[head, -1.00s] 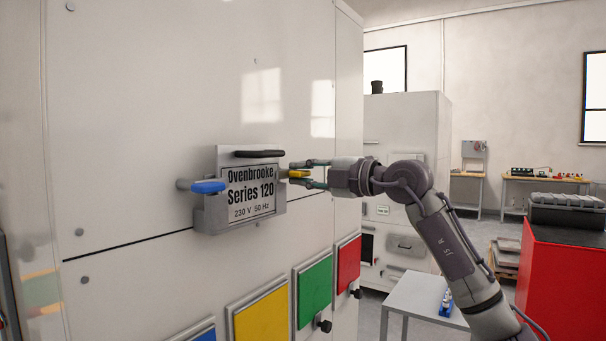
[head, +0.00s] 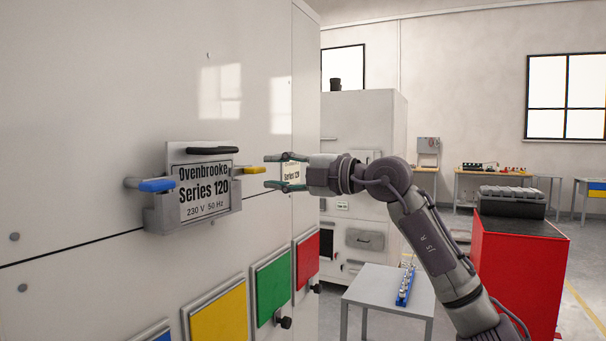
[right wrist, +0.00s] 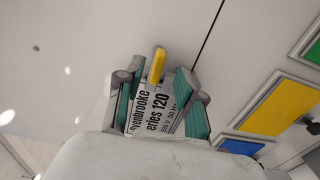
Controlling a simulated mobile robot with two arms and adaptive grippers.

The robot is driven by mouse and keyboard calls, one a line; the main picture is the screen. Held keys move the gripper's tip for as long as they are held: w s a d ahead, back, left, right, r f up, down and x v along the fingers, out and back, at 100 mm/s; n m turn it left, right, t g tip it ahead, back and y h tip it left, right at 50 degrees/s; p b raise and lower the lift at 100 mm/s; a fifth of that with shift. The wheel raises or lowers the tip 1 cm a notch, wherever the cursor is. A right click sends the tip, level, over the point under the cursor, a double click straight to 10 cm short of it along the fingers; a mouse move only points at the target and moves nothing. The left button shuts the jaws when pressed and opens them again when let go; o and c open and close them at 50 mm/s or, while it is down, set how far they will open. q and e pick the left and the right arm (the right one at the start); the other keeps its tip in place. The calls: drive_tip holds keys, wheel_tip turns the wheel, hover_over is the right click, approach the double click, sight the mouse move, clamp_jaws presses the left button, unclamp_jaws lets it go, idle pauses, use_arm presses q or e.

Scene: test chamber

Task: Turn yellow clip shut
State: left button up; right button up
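The yellow clip (head: 254,170) sticks out sideways from the right side of the nameplate holder (head: 192,217) on the white cabinet. In the right wrist view the yellow clip (right wrist: 157,66) shows beyond my fingers. A blue clip (head: 157,185) is on the holder's left side. The nameplate (head: 206,190), reading "Ovenbrooke Series 120", stands in the holder. My right gripper (head: 271,171) is open, just right of the yellow clip and apart from it. A patch with the same lettering shows between its fingers; I cannot tell whether it is a held plate. My left gripper is out of view.
A black handle (head: 212,150) is above the nameplate. Yellow (head: 218,315), green (head: 271,287) and red (head: 307,258) panels with knobs are lower on the cabinet. A small table (head: 372,287) and a red cabinet (head: 515,280) stand to the right. Free room lies right of the holder.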

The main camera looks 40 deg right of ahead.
drive_tip(key=v, duration=0.7)
drive_tip(key=shift+s, duration=0.25)
idle(0.3)
